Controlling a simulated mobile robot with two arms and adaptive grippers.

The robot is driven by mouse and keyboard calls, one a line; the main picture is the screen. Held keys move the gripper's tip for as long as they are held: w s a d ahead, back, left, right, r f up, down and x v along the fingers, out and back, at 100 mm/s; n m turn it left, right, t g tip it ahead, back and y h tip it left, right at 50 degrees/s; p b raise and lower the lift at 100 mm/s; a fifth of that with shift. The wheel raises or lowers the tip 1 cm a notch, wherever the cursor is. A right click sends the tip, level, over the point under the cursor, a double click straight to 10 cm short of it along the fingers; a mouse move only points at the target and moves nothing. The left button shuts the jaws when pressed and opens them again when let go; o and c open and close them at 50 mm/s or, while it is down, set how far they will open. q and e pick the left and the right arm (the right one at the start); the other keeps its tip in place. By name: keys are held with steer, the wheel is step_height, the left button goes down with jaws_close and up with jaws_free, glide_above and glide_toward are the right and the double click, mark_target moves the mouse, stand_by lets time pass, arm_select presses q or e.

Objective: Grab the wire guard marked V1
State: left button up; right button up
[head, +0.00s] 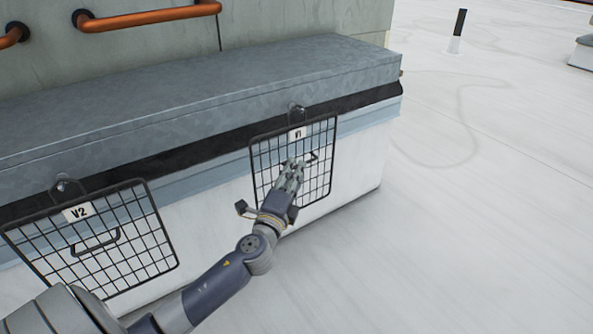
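The wire guard marked V1 (322,140) is a black wire grid that hangs by a top tab from a knob on the front of the cooler ledge, right of the middle in the head view. Its small handle is partly hidden behind my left gripper. My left gripper (293,168) is in front of the guard's middle, at the handle. The fingers overlap the handle and grid in the picture. I cannot tell whether they are closed on the handle or only near it. My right gripper is not in view.
A second wire guard marked V2 (133,254) hangs to the left, behind my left arm. The grey metal ledge (230,78) juts out above both guards. Orange pipes (150,17) run along the wall. Open pale roof floor (480,220) lies to the right, with a short post (457,30) far back.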

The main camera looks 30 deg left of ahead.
arm_select(q)
steer(key=shift+x, duration=0.95)
jaws_close()
steer(key=shift+r, duration=0.1)
